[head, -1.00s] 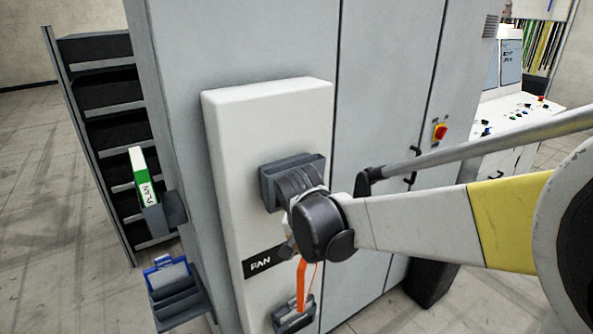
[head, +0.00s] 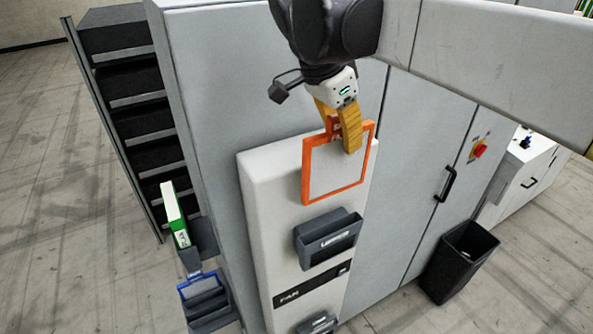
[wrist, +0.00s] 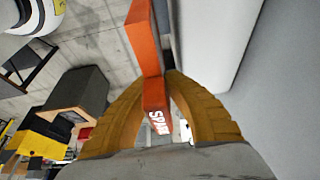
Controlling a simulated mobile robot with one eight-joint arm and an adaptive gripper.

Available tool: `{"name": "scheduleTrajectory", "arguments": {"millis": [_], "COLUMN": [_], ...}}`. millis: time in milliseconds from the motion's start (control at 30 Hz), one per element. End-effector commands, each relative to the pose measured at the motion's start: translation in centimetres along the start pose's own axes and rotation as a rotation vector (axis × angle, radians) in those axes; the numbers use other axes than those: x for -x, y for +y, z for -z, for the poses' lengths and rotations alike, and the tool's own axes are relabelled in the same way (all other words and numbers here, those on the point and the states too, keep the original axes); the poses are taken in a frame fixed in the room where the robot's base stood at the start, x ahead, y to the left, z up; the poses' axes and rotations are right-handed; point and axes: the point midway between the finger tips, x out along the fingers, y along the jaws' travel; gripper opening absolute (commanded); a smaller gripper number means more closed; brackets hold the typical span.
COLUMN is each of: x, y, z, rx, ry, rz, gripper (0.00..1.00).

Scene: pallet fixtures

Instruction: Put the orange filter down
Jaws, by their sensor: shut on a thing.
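The orange filter (head: 307,172) is a thin, square orange frame with a pale middle. My gripper (head: 341,128) is shut on its top edge and holds it hanging upright in front of the white panel (head: 258,215). The filter is above the upper grey slotted holder (head: 328,243) and apart from it. A second grey holder (head: 318,324) is partly cut off at the bottom. In the wrist view, the filter's orange edge (wrist: 146,40) runs between the yellow fingers (wrist: 172,82), with white lettering on its grip tab.
At the left, a side holder carries a green-and-white item (head: 173,212), with a blue-framed item (head: 199,285) in a grey holder below. A black shelf rack (head: 125,105) stands behind. A black bin (head: 460,262) stands at the right by the cabinet doors.

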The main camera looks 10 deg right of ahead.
Motion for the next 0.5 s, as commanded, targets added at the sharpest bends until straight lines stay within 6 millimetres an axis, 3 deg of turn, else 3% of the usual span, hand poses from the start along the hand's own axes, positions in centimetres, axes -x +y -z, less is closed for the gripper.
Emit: {"name": "scheduleTrajectory", "arguments": {"millis": [167, 500], "x": [-1.9, -10.5], "y": [0.1, 0.1], "z": [-0.8, -4.4], "rx": [-0.003, -0.002], "ry": [0.000, 0.000], "rz": [-0.002, -0.002], "gripper": [0.00, 0.00]}}
